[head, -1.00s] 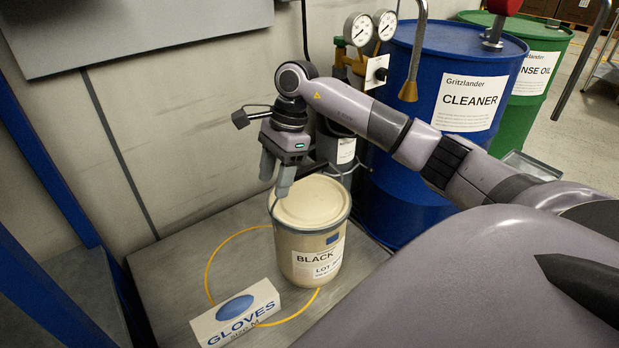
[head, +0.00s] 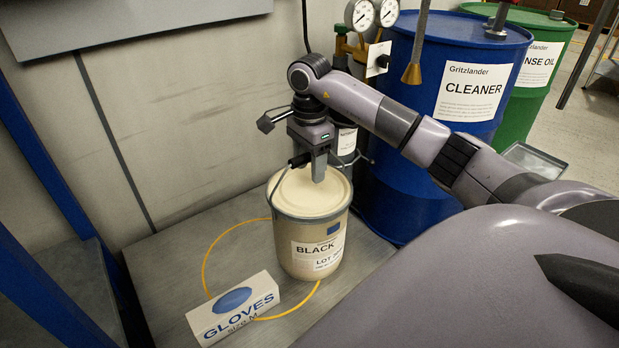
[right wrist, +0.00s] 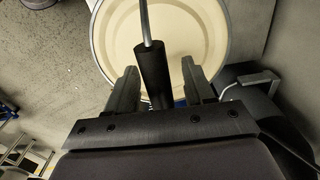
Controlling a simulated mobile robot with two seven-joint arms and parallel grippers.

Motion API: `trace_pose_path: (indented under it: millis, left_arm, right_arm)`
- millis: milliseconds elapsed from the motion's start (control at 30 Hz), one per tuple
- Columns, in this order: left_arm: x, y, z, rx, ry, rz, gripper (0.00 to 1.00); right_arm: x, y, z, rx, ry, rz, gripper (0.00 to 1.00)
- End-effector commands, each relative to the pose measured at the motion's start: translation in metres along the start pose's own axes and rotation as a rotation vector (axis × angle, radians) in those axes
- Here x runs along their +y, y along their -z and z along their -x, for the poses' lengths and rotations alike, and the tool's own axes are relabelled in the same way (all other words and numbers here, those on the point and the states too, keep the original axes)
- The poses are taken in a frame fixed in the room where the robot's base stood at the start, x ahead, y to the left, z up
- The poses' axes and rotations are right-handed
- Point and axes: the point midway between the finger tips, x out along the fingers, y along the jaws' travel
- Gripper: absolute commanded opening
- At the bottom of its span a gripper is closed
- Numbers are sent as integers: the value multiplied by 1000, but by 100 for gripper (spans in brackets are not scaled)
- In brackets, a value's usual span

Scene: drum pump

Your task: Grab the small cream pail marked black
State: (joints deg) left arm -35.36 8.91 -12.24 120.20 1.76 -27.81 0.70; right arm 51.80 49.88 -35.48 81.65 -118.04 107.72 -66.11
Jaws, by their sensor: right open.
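The cream pail (head: 312,232) stands upright on the grey platform, with a BLACK label on its front and a pale lid (head: 308,192). Its wire handle is raised and has a dark grip (head: 300,160). My right gripper (head: 318,176) points down above the lid. In the right wrist view, my right gripper (right wrist: 160,75) is open, with the dark grip (right wrist: 152,70) between its fingers and the lid (right wrist: 190,25) beyond. The gap on each side of the grip suggests no clamping. My left gripper is not in view.
A GLOVES box (head: 235,308) lies front-left of the pail, by a yellow ring (head: 207,262) on the platform (head: 170,270). A blue CLEANER drum (head: 400,185) and gauges (head: 375,14) stand behind right. The platform left of the pail is clear.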

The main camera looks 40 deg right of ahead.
Motion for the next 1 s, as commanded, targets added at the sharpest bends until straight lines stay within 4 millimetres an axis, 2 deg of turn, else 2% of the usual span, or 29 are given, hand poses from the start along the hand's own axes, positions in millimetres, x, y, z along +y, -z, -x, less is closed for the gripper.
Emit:
trace_pose_path:
  millis: [933, 967, 1000]
  left_arm:
    - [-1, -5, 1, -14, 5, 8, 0]
    - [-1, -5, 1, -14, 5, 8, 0]
    - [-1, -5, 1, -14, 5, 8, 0]
  right_arm:
    - [0, 0, -4, 0, 1, 0, 53]
    - [0, 0, -4, 0, 1, 0, 46]
    - [0, 0, -4, 0, 1, 0, 33]
